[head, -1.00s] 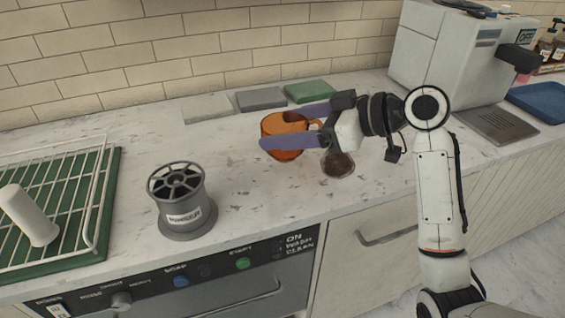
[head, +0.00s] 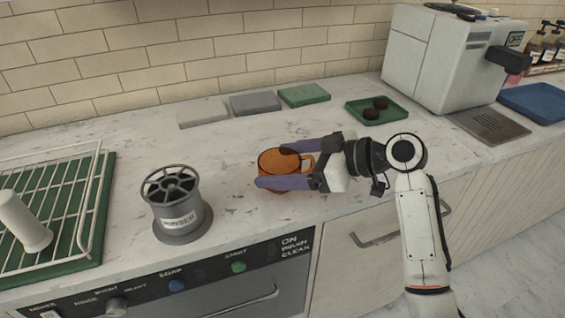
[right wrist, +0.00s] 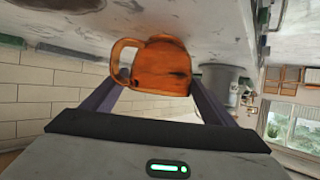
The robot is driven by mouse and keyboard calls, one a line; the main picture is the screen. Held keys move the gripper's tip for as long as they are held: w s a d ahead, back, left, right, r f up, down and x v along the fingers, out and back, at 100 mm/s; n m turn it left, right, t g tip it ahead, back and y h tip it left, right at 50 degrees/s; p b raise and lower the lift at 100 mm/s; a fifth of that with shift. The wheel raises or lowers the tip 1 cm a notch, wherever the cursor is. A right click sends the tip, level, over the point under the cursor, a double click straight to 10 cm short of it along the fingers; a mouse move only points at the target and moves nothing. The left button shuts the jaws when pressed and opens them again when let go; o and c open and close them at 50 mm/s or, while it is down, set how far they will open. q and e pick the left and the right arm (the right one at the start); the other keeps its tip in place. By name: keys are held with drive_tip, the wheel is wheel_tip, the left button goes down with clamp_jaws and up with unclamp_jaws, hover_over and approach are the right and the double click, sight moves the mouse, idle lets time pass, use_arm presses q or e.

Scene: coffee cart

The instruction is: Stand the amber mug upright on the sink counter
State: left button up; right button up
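The amber mug (head: 270,160) is orange-brown and looks upright in the head view, its open rim facing up and its handle toward my right gripper's palm. My right gripper (head: 272,168) has purple fingers on both sides of the mug body and is shut on it. In the right wrist view, the mug (right wrist: 163,68) sits between the fingers, with its handle on the left. The mug is at or just above the pale marble sink counter (head: 240,215); I cannot tell whether its base touches. My left gripper is not in view.
A grey rinser (head: 180,222) stands left of the mug, and a green drying rack (head: 75,240) is farther left. Grey and green pads (head: 303,95) lie by the wall. A green tray (head: 362,118) with dark pucks and a white machine (head: 430,60) are right.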

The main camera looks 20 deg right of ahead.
drive_tip(key=shift+o, duration=0.5)
drive_tip(key=shift+r, duration=0.1)
drive_tip(key=v, duration=1.2)
drive_tip(key=shift+b, duration=0.45)
